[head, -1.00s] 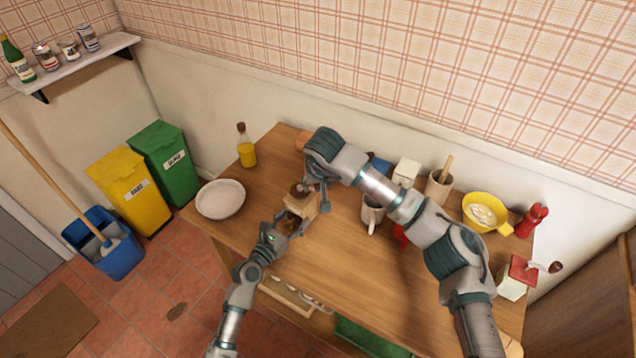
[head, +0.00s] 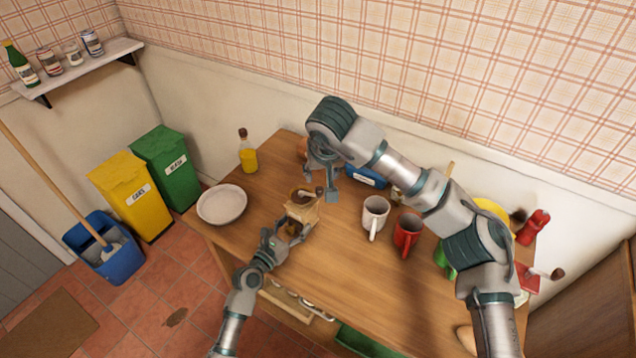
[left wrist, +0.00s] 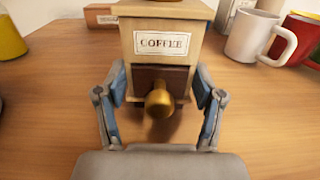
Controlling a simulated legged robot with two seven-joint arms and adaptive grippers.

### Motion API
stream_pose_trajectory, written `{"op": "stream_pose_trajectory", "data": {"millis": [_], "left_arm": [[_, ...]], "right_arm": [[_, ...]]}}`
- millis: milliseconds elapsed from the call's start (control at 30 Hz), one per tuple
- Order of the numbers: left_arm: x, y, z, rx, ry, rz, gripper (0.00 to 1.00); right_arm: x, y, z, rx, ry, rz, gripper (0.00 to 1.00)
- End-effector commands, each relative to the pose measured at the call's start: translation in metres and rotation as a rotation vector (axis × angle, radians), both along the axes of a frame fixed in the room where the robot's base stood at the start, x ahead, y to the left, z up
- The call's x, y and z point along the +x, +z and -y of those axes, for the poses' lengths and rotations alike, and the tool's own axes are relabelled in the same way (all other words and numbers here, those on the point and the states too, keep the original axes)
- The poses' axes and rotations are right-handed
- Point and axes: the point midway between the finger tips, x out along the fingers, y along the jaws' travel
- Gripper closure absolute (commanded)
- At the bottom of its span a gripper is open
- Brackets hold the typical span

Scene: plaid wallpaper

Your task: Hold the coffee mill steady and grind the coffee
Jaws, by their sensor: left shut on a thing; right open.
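The wooden coffee mill (head: 303,213) stands upright on the table. Its crank with a dark knob (head: 319,191) points to the right at the top. In the left wrist view the mill (left wrist: 163,43) shows a COFFEE label and a drawer with a brass knob (left wrist: 159,101). My left gripper (head: 292,230) is shut on the mill's lower body, with a finger on each side, as the left wrist view (left wrist: 158,97) also shows. My right gripper (head: 332,193) is open above and just right of the crank knob, apparently apart from it.
A white mug (head: 375,213) and a red mug (head: 407,231) stand right of the mill. A blue item (head: 367,177) lies behind. The table's front middle is clear.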

Motion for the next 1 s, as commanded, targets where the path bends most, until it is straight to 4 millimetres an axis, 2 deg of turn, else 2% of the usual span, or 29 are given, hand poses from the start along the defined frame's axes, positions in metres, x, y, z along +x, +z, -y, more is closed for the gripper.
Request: {"op": "stream_pose_trajectory", "data": {"millis": [467,500,600,1000], "left_arm": [[0.0001,0.0006,0.0,-0.001,0.0,0.001,0.88],[0.0001,0.0006,0.0,-0.001,0.0,0.001,0.24],[0.0001,0.0005,0.0,-0.001,0.0,0.001,0.03],[-0.0038,-0.0005,-0.0032,0.0,0.0,0.0,0.03]], "right_arm": [[-0.0006,0.0014,0.0,0.001,0.0,0.0,0.49],[-0.0006,0.0014,0.0,0.001,0.0,0.0,0.49],[-0.0006,0.0014,-0.0001,0.001,0.0,0.0,0.49],[-0.0005,0.0012,-0.0001,0.001,0.0,0.0,0.49]]}}
